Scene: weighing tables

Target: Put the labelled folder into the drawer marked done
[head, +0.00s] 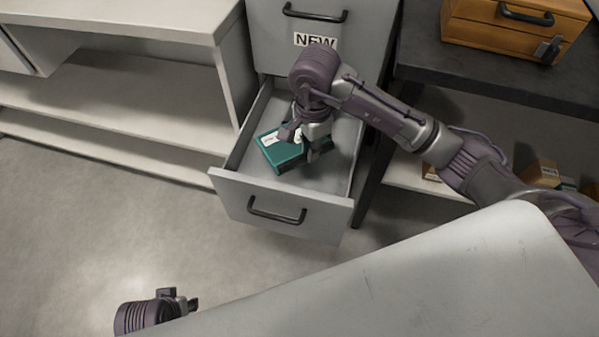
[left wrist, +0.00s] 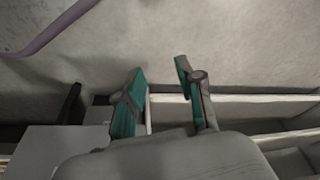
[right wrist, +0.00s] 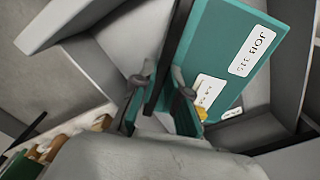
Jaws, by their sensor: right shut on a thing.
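The teal folder (head: 272,153) is inside the open lower drawer (head: 232,192), towards its left side. In the right wrist view the folder (right wrist: 222,45) is tilted and bears a white "JOB 315" label (right wrist: 251,50) and a second, smaller label. My right gripper (head: 301,146) reaches down into the drawer and is shut on the folder's edge; its fingers also show in the right wrist view (right wrist: 157,108). I cannot read any mark on the open drawer's front. My left gripper (left wrist: 160,77) is open and empty, away from the drawer, low in the head view.
The closed drawer above (head: 350,35) is marked NEW. A pale shelf unit (head: 130,28) stands to the left. A dark table (head: 470,75) at the right carries a wooden box (head: 510,30), with small boxes on the shelf below. Open floor (head: 90,220) lies at the lower left.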

